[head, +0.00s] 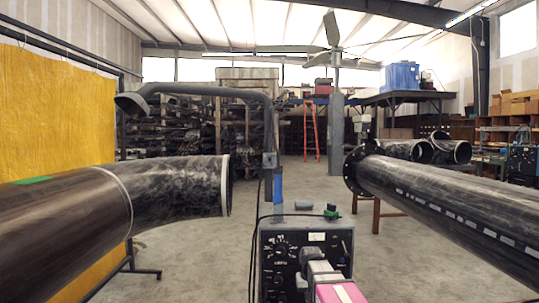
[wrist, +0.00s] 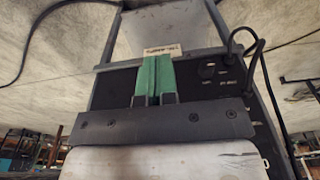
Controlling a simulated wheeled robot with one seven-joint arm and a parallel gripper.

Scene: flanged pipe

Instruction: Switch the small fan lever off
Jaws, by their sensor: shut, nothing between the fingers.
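The black-fronted machine (head: 303,265) with dials stands low in the middle of the head view. The fan lever cannot be told apart for certain; small controls at the right of the panel are too small to read. My gripper (wrist: 153,62) has green fingers pressed together and empty in the wrist view. The dark panel of the machine (wrist: 208,72) with knobs lies beyond and right of the fingers there. Contact cannot be told. In the head view my arm covers the lower right of the machine.
A large elbowed pipe (head: 70,215) lies to the left, a flanged pipe (head: 450,205) to the right. A green piece (head: 331,212) sits on the machine's top. Black cables (head: 252,240) hang at its left. Concrete floor (head: 300,180) behind is open.

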